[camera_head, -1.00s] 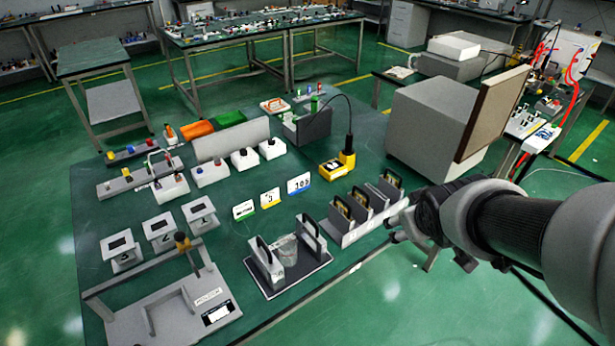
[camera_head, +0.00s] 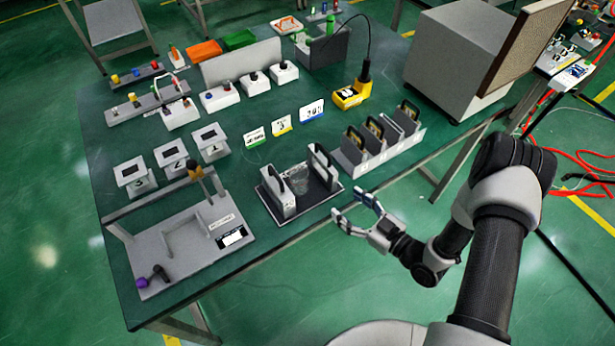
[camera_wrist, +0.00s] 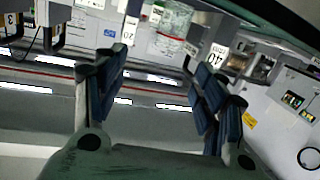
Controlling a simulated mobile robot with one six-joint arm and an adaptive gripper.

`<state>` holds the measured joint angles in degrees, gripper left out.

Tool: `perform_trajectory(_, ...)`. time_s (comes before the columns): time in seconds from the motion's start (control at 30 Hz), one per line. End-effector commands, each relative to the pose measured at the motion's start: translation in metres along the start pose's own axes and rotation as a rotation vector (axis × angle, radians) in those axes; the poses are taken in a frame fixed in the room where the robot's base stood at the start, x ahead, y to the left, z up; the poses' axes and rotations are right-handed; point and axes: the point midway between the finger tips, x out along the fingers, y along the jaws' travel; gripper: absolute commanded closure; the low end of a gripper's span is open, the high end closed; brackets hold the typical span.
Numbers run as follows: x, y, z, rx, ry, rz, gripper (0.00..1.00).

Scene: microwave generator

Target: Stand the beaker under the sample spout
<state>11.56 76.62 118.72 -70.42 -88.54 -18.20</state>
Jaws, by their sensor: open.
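The clear beaker (camera_head: 299,179) stands between two grey handled blocks (camera_head: 278,192) on a black tray (camera_head: 309,205) near the table's front edge. It also shows at the top of the wrist view (camera_wrist: 174,18), beside blocks with number labels. My gripper (camera_head: 350,205) is open and empty, just right of the tray at the table edge. In the wrist view its two blue-padded fingers (camera_wrist: 158,82) are spread apart with nothing between them. I cannot tell which part is the sample spout.
A rack of upright handled plates (camera_head: 380,148) stands right of the tray. Small number cards (camera_head: 282,126) and a yellow device (camera_head: 352,95) are behind it. A large grey box with an open door (camera_head: 455,55) is at the right.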

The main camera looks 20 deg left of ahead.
Motion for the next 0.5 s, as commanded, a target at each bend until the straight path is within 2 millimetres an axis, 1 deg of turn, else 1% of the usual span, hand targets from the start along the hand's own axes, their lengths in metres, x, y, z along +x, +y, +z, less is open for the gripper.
perform_trajectory(0.03, -0.003, -0.01, 0.003, 0.026, 0.038, -0.005, 0.35)
perform_trajectory(0.1, -0.005, -0.019, 0.003, 0.047, 0.08, -0.01, 0.35)
perform_trajectory(0.17, -0.006, -0.023, 0.002, 0.058, 0.103, -0.012, 0.35)
perform_trajectory(0.27, 0.0, -0.026, 0.001, 0.062, 0.117, -0.015, 0.35)
perform_trajectory(0.37, 0.018, -0.028, -0.001, 0.061, 0.118, -0.021, 0.35)
perform_trajectory(0.5, 0.05, -0.028, -0.004, 0.059, 0.118, -0.02, 0.35)
